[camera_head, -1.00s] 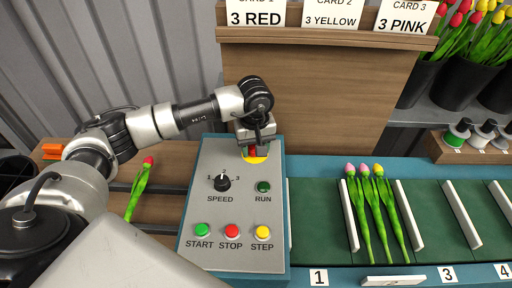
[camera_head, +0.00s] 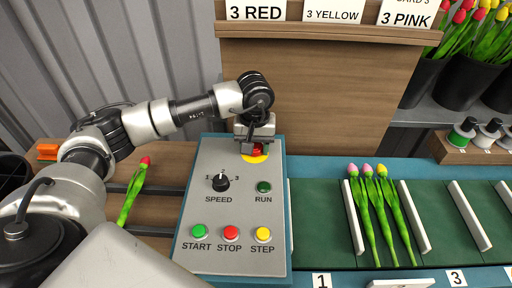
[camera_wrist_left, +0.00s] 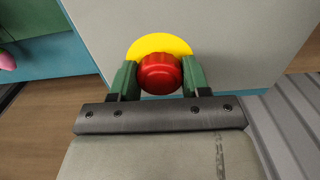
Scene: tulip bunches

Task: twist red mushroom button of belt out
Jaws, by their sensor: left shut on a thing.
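The red mushroom button (camera_head: 257,149) sits on a yellow disc (camera_head: 254,158) at the top of the grey control panel (camera_head: 230,270) of the belt. In the left wrist view the red button (camera_wrist_left: 160,73) lies between the two green fingers of my left gripper (camera_wrist_left: 160,80), with the yellow disc (camera_wrist_left: 158,43) behind it. The left gripper (camera_head: 255,148) is shut on the button from above in the head view. My right gripper is not in view.
The panel carries a speed knob (camera_head: 221,182), a RUN lamp (camera_head: 264,187), and START (camera_head: 199,231), STOP (camera_head: 231,232) and STEP (camera_head: 263,233) buttons. Several tulips lie on the green belt (camera_head: 325,222) between white dividers. One red tulip (camera_head: 136,187) lies left of the panel.

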